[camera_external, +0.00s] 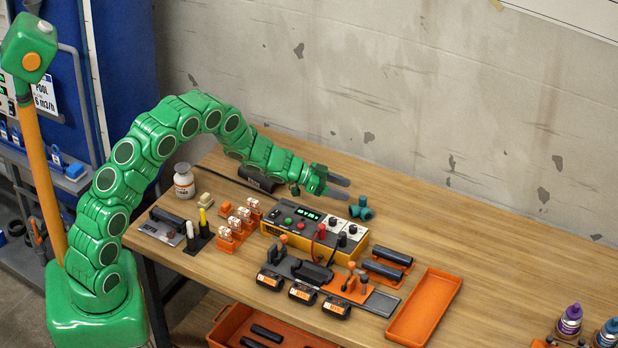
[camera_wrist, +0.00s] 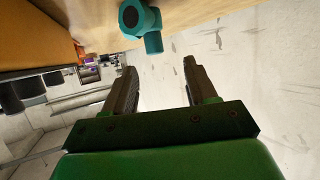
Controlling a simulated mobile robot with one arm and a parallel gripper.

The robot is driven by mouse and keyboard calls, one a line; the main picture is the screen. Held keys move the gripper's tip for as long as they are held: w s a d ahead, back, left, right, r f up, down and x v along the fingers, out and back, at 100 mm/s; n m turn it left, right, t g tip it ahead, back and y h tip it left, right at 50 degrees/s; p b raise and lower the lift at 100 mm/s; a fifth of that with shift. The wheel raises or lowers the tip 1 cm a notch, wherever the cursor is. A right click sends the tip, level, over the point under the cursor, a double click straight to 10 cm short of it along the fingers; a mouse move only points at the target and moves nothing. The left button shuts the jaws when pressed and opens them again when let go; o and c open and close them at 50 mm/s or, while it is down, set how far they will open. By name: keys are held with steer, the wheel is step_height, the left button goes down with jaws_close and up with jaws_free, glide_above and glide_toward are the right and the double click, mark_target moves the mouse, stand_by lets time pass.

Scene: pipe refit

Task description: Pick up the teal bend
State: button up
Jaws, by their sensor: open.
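The teal bend (camera_external: 361,209) rests on the wooden table, behind and to the right of the yellow control box. My gripper (camera_external: 346,189) is open and empty, just to the left of the bend and above the table. In the wrist view the bend (camera_wrist: 144,22) shows at the top, beyond the fingertips, with a dark round opening facing the camera. My two fingers (camera_wrist: 160,72) stand apart with nothing between them. The gripper does not touch the bend.
The yellow control box (camera_external: 315,230) stands close in front of the bend, with a red lead on it. An orange tray (camera_external: 424,307) lies at the right front. Dark tubes (camera_external: 388,262) lie in orange holders. The table right of the bend is clear, up to the wall.

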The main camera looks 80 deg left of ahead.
mark_target(355, 205)
steer(key=x, duration=0.4)
steer(key=shift+s+d+f, duration=0.2)
steer(key=shift+d+f, duration=0.05)
steer(key=shift+d, duration=0.1)
steer(key=shift+w+d+f, duration=0.1)
steer(key=shift+w+d, duration=0.05)
steer(key=shift+w, duration=0.4)
steer(key=shift+c, duration=0.5)
jaws_close()
